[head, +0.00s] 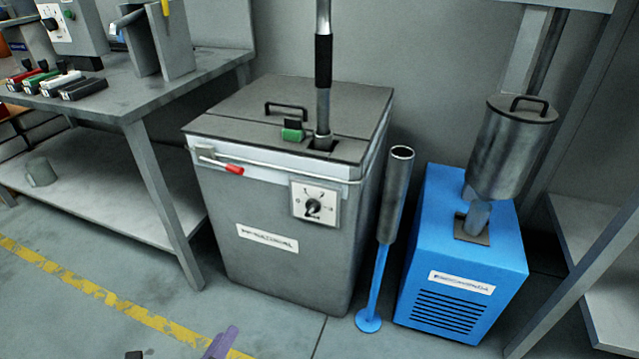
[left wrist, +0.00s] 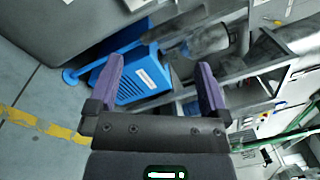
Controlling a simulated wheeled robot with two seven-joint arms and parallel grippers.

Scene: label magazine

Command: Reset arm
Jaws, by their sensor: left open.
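My left gripper (left wrist: 160,85) shows in the left wrist view with its two purple fingers spread wide apart and nothing between them. Beyond the fingers, the blue machine (left wrist: 140,78) is in sight, some distance away. My right gripper is in neither view.
A grey cabinet (head: 262,205) with a red-tipped latch, a dial and an upright rod stands in the middle. Right of it are a stand with a tube (head: 396,195) and the blue machine (head: 455,235). A workbench (head: 125,90) stands left. Floor in front is clear.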

